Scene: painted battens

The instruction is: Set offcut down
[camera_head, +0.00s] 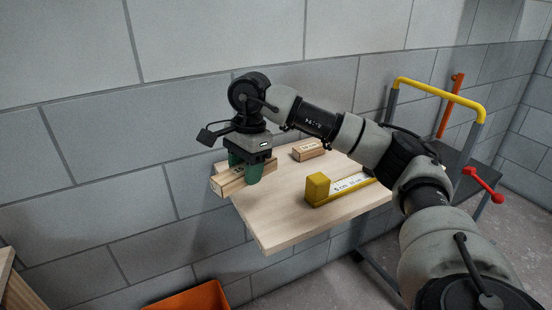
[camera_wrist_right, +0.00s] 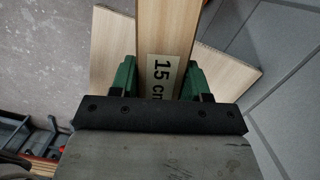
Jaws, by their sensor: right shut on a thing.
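My right gripper (camera_head: 245,168) is shut on a pale wooden offcut (camera_head: 228,184) at the left corner of the wooden table (camera_head: 275,228). The offcut's left end sticks out past the green fingers and overhangs the table edge. In the right wrist view the offcut (camera_wrist_right: 168,30) lies between the two fingers, with a "15 cm" label facing the camera. I cannot tell whether its underside touches the tabletop. My left gripper is not in view.
Another short labelled wooden offcut (camera_head: 308,150) lies farther back on the table. A yellow block with a marked strip (camera_head: 318,190) lies on the right half. The table's front left part is bare. A yellow-handled cart (camera_head: 440,88) stands behind; an orange bin (camera_head: 195,298) is below.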

